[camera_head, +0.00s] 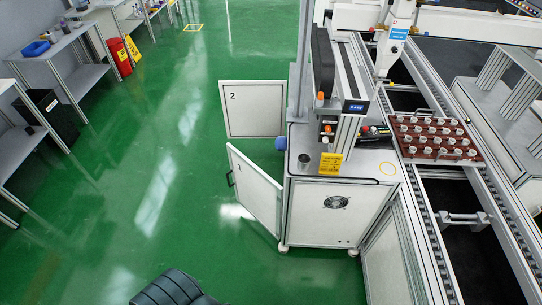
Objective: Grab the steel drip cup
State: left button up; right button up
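A small steel cup (304,161), grey with a dark inside, stands upright on the left part of the white cabinet top (361,178). It looks like the drip cup. It stands left of the yellow label and the dispensing machine's column. Nothing is touching it from above. Neither of my grippers can be made out in the head view.
The cabinet's doors, marked 2 (254,110) and 1 (254,189), stand open to the left. A dispensing machine (345,90) rises behind the cup. A conveyor with a brown tray (436,156) of small parts runs at right. Green floor (130,190) is clear at left.

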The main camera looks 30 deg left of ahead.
aim_at(304, 160)
jog(key=u, duration=0.8)
jog(key=i+z, duration=0.2)
jog(key=k, duration=0.1)
